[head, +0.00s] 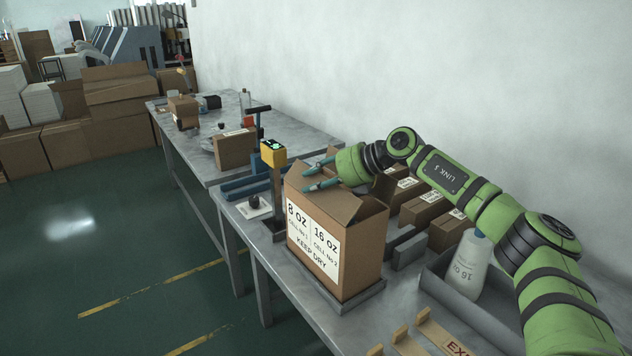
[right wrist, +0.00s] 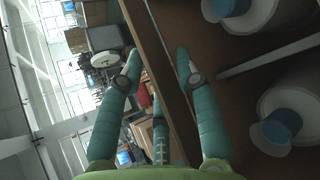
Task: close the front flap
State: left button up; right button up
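A tall cardboard box (head: 362,255) with a white "KEEP DRY" label stands upright at the table's front side in the head view. Its top is open, with flaps (head: 368,206) raised around it; I cannot tell surely which is the front flap. My right gripper (head: 312,175) is at the box's top, its teal fingers spread. In the right wrist view my right gripper (right wrist: 158,65) has fingers on either side of a brown cardboard panel (right wrist: 153,55), with gaps visible. White bottles with blue caps (right wrist: 281,126) stand inside, parted by a pale divider (right wrist: 270,58). My left gripper is out of view.
A yellow-headed device (head: 273,153) on a post stands close left of the box. Smaller cartons (head: 425,208) sit behind it to the right. A white bottle (head: 466,268) stands in a grey tray at the right. The floor at left is clear.

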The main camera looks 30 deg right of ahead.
jog(key=shift+s+d, duration=0.1)
jog(key=v, duration=1.2)
